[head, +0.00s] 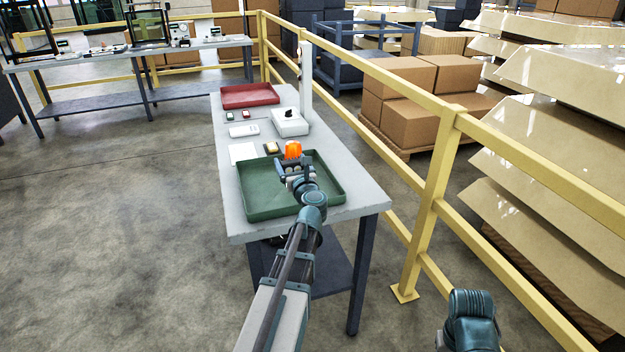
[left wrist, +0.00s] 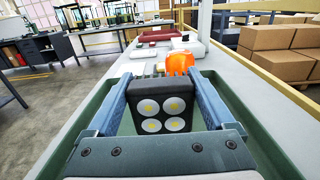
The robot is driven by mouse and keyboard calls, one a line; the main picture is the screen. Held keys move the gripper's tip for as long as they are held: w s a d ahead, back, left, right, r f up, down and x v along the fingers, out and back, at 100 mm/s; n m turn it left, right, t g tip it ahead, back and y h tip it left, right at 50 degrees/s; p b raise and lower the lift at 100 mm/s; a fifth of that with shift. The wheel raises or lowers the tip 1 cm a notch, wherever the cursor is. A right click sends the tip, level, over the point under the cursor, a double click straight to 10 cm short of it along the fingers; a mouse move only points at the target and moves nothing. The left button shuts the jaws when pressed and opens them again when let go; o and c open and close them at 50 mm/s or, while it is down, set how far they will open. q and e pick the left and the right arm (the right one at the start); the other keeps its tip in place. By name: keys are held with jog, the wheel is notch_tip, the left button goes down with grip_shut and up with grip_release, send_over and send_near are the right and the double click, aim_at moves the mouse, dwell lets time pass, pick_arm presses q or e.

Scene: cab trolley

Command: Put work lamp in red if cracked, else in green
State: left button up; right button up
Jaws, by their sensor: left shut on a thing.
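The work lamp (left wrist: 160,108) is a dark block with four round pale lenses with yellow centres. I see no crack on the lenses in the left wrist view, though the picture is small. My left gripper (head: 295,172) is shut on the lamp, with one blue finger on each side of it. It holds the lamp over the green tray (head: 262,211), which is otherwise empty where I can see. The height above its floor is hard to tell. The red tray (head: 250,95) is at the far end of the table and looks empty. My right gripper is out of view.
An orange beacon (head: 293,150) stands close behind the lamp, near the green tray's far edge. A white box (head: 290,122), a white sheet (head: 243,153) and small items lie on the table (head: 222,196) between the trays. A yellow railing (head: 390,80) runs along the right.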

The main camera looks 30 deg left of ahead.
pick_arm(q)
jog(key=w+d, duration=0.1)
jog(key=d, duration=0.1)
jog(key=w+d, duration=0.1)
jog(key=d, duration=0.1)
jog(key=w+d, duration=0.1)
jog(key=d, duration=0.2)
jog(key=shift+f+b, duration=0.3)
jog(key=shift+f, duration=0.05)
jog(key=shift+f+b, duration=1.75)
jog(key=shift+f, duration=0.25)
jog(key=o, duration=1.5)
jog(key=shift+r, duration=0.1)
jog(key=shift+r, duration=0.1)
jog(key=shift+r, duration=0.2)
jog(key=v, duration=1.2)
jog(key=shift+s+f, duration=0.1)
jog(key=shift+f, duration=0.05)
